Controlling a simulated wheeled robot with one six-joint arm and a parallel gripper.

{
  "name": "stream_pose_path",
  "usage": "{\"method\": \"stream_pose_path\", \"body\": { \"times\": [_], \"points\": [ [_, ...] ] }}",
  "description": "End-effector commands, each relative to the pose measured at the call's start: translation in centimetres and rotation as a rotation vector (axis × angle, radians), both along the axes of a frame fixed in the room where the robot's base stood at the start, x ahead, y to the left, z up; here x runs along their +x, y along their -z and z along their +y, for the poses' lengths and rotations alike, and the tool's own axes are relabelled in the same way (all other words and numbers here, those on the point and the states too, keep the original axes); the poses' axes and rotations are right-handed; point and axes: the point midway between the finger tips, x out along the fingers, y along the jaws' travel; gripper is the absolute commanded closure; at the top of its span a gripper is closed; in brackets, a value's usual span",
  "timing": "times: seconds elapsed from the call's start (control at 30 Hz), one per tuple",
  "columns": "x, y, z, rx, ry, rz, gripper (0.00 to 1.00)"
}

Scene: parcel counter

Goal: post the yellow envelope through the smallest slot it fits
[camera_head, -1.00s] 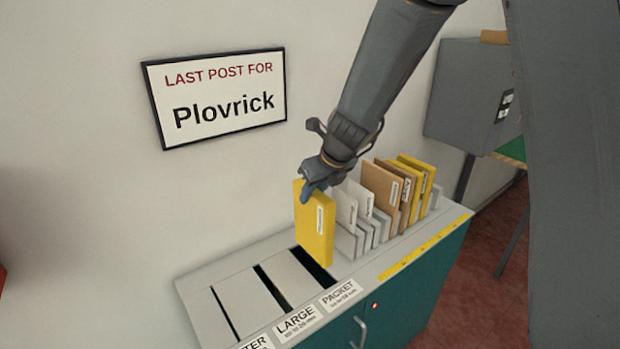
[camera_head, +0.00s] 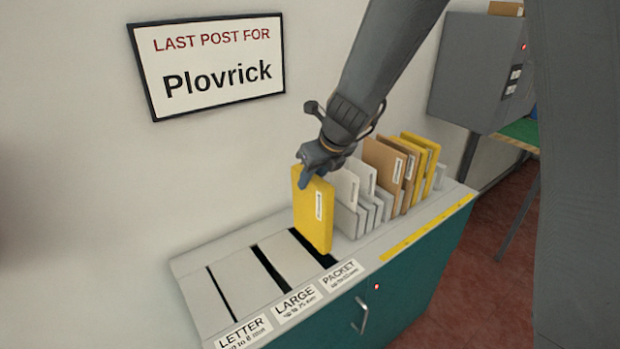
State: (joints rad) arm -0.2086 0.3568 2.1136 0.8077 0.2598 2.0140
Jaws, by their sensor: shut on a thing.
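My gripper (camera_head: 308,181) is shut on the top edge of a yellow envelope (camera_head: 314,218) with a white label. The envelope is thick and held nearly upright. Its lower edge is at the wide dark packet slot (camera_head: 327,259); I cannot tell whether it is just above the opening or slightly inside. To the left are the narrower large slot (camera_head: 269,267) and the thin letter slot (camera_head: 221,294). Printed labels read PACKET (camera_head: 340,274), LARGE (camera_head: 294,302) and LETTER (camera_head: 241,331), with small size text that is only partly legible.
A rack right of the envelope holds white envelopes (camera_head: 346,189), brown ones (camera_head: 382,166) and other yellow ones (camera_head: 425,150). A wall sign (camera_head: 210,62) reads "LAST POST FOR Plovrick". The counter is a teal cabinet (camera_head: 410,290) with a handle (camera_head: 362,316). A grey box (camera_head: 478,70) is at right.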

Motion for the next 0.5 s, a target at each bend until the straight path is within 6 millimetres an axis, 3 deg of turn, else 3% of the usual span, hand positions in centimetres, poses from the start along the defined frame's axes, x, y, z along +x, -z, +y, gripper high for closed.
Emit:
{"method": "stream_pose_path", "body": {
  "times": [0.5],
  "points": [
    [0.1, 2.4, 0.0, 0.000, -0.001, -0.001, 1.00]
  ]
}}
